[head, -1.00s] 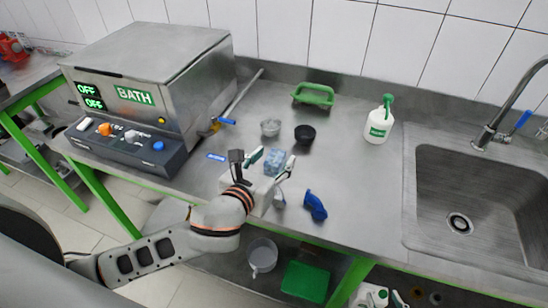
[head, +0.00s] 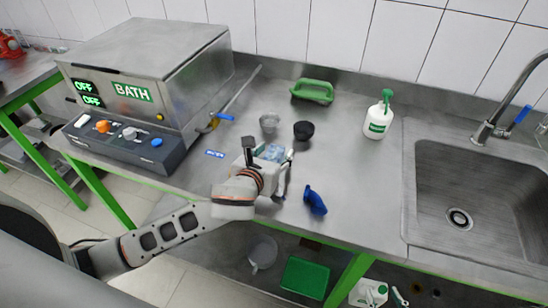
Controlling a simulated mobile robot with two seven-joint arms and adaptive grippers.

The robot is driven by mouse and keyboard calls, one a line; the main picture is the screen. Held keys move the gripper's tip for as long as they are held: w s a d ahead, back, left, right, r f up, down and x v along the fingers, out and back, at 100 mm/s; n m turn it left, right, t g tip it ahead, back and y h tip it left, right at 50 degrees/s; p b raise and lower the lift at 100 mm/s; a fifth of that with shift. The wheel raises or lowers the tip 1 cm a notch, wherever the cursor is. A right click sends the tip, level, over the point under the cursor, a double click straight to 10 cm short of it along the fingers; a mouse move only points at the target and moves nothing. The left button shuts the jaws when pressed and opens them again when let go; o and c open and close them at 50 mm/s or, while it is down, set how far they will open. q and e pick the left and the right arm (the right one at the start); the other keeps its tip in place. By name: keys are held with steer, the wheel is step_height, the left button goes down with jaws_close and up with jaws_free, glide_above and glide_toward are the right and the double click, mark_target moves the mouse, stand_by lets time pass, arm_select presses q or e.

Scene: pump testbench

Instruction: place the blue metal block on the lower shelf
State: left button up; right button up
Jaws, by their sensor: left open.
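A light blue block (head: 273,152) lies on the metal worktop, partly hidden by my left gripper. I take it for the blue metal block. My left gripper (head: 267,153) is open right at the near side of the block, with its fingers around or just above it; I cannot tell whether they touch it. The lower shelf (head: 228,258) runs under the worktop and shows only in part. My right gripper is not in view.
A blue elbow fitting (head: 315,201) lies right of my gripper. On the lower shelf are a clear bucket (head: 263,252) and a green tray (head: 304,278). The sink (head: 480,190) is at right.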

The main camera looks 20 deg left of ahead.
arm_select(q)
steer(key=c, duration=1.4)
jaws_close()
steer(key=shift+r, duration=0.15)
